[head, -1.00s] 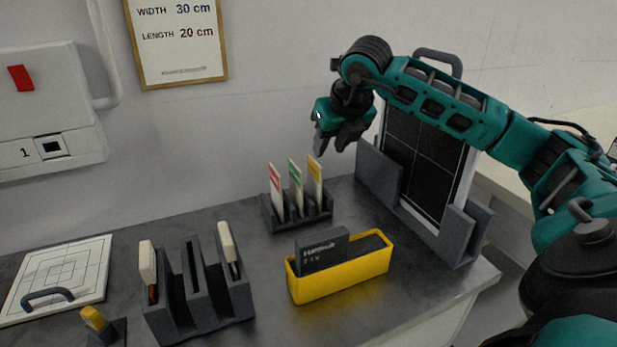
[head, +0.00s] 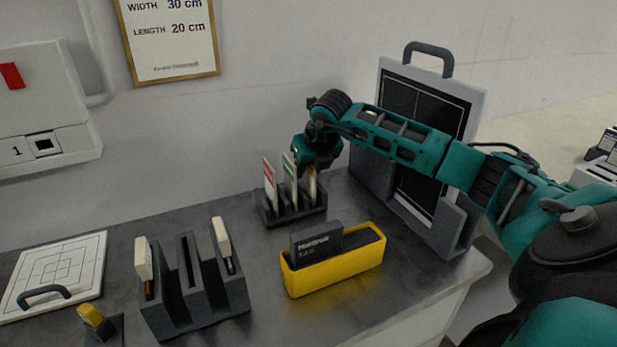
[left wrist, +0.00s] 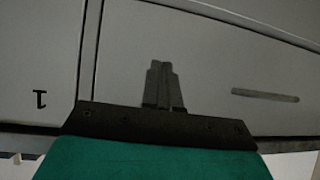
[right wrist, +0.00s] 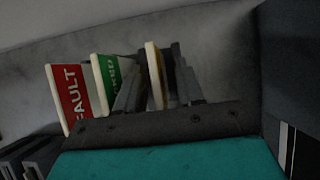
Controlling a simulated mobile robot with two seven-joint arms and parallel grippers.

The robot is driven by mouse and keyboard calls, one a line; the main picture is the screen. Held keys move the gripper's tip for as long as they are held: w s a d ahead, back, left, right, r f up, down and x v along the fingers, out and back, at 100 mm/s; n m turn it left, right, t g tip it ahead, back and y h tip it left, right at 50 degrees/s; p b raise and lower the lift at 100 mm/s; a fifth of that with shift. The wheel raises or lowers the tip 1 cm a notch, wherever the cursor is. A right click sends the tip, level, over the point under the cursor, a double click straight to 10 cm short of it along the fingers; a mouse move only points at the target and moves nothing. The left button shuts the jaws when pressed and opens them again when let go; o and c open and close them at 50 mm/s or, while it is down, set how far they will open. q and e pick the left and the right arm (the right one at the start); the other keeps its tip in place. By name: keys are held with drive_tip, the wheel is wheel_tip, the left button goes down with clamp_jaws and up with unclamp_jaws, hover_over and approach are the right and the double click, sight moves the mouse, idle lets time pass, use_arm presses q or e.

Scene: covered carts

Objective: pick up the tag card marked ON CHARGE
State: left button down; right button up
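Three tag cards stand upright in a dark slotted holder (head: 288,217). The red card (right wrist: 73,97) reads FAULT, and the green card (right wrist: 113,78) has partly hidden lettering. The yellow-marked card (head: 311,188) is the rightmost; its lettering is not readable, and I see no ON CHARGE text. My right gripper (head: 314,166) is down over this card. In the right wrist view its open fingers (right wrist: 160,62) stand on either side of the yellow card (right wrist: 154,80), with gaps showing. My left gripper (left wrist: 164,70) is shut and empty, its fingers together.
A yellow bin (head: 333,276) with a dark block stands in front of the card holder. A dark slotted rack (head: 197,300) stands to the left. A framed dark panel (head: 420,110) in a grey stand is close on the right, behind my right arm.

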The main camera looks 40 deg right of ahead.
drive_tip(key=shift+c, duration=0.3)
clamp_jaws()
idle(0.4)
